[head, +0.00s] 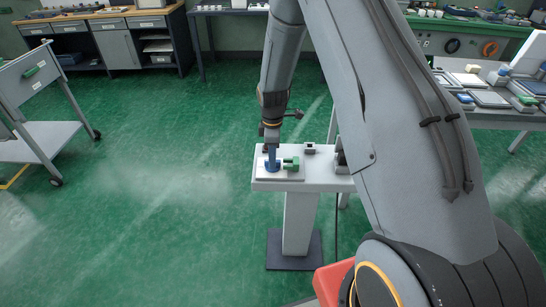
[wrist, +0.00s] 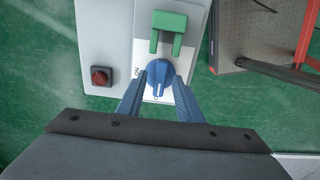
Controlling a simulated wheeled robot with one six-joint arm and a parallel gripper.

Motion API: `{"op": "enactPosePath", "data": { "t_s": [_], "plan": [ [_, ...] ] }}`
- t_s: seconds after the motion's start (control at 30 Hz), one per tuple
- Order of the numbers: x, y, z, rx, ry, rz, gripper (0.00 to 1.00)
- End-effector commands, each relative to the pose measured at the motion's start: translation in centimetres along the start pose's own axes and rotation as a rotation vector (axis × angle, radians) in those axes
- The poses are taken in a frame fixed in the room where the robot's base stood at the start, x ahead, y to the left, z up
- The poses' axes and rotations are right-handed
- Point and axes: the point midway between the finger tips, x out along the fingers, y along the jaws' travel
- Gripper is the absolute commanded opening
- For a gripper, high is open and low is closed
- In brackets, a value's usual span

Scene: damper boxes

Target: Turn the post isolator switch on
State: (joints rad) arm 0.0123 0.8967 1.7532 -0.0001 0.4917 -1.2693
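The post isolator switch is a blue rotary knob (wrist: 159,75) on a white plate. In the wrist view the light mark on its handle points down, towards the near side, and lettering shows to its left. In the head view the knob (head: 272,166) is on top of the post (head: 299,222). My gripper (wrist: 161,84) has its blue fingers to either side of the knob. Plate shows between the fingers and the handle, so they look open; contact with the knob is unclear. In the head view my gripper (head: 272,157) comes down from above at the knob.
A green bracket (wrist: 168,30) stands right beyond the knob. A red-brown square button (wrist: 101,76) is on a grey box to the left. A grey tray-like surface with a red bar (wrist: 275,68) lies to the right. A grey cart (head: 40,105) stands far left; open green floor lies between.

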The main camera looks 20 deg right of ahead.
Motion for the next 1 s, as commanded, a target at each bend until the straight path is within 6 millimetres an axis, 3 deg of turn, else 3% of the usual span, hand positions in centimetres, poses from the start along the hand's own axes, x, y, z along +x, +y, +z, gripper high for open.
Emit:
{"op": "enactPosePath", "data": {
  "t_s": [0.4,0.6,1.0],
  "plan": [
    [0.69,-0.02,-0.01,0.0,0.0,0.0,0.31],
    [0.68,-0.02,-0.02,0.0,0.0,0.0,0.0],
    [0.7,-0.01,-0.02,0.059,0.0,0.0,0.0]
  ]
}}
